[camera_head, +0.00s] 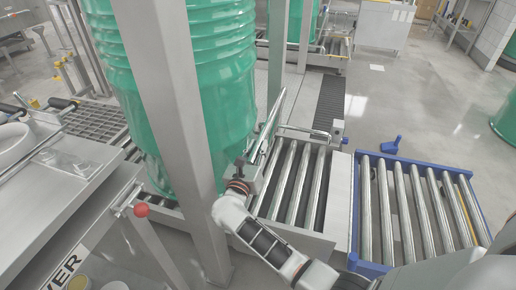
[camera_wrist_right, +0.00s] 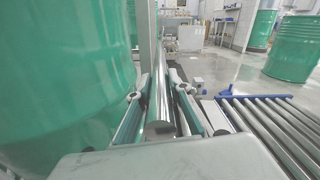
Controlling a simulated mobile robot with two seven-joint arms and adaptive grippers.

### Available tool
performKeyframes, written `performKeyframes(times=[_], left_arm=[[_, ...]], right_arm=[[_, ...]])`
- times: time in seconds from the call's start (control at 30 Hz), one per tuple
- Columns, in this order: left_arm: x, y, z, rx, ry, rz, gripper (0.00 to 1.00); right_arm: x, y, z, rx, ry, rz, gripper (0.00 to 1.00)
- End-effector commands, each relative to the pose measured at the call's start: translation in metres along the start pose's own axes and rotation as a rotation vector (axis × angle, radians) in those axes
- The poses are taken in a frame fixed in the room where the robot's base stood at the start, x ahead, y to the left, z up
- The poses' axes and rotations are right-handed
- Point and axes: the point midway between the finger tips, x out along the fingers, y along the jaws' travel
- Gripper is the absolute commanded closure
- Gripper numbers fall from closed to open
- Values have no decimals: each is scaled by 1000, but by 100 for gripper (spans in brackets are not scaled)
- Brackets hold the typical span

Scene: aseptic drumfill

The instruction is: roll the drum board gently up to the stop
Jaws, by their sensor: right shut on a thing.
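A large ribbed green drum (camera_head: 230,75) stands upright on the roller line, partly behind a grey post. It fills the left of the right wrist view (camera_wrist_right: 60,70). Its base and any board under it are mostly hidden. My right gripper (camera_head: 259,152) is low beside the drum's right side. It is shut on a grey metal bar (camera_wrist_right: 161,95), which runs away from me between its fingers. I cannot tell whether this bar belongs to the drum board, and I cannot make out the stop for certain. My left gripper is not in view.
Rollers (camera_head: 297,185) lie right of the gripper, with a blue-framed roller section (camera_head: 412,205) further right. The grey post (camera_head: 160,90) stands close in front. A steel cabinet (camera_head: 50,200) with a red knob (camera_head: 141,209) is at left. Open floor (camera_head: 415,110) lies behind.

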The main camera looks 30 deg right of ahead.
Motion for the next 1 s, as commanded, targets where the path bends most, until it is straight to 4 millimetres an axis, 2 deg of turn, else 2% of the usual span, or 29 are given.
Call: performKeyframes(times=[0.27, 0.3, 0.33, 0.37, 0.77, 1.0], left_arm=[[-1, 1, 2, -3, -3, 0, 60], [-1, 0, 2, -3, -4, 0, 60], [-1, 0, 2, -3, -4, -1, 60], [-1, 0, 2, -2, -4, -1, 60], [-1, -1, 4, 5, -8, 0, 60], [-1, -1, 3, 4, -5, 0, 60]], right_arm=[[0, 1, 1, 0, -1, 1, 100], [0, 1, 1, 0, 0, 1, 73], [0, 1, 1, 1, 0, 1, 66], [0, 1, 1, 1, 0, 1, 64], [-2, 0, 0, 0, 1, 0, 64], [-16, 0, -1, 1, 2, 1, 64]])
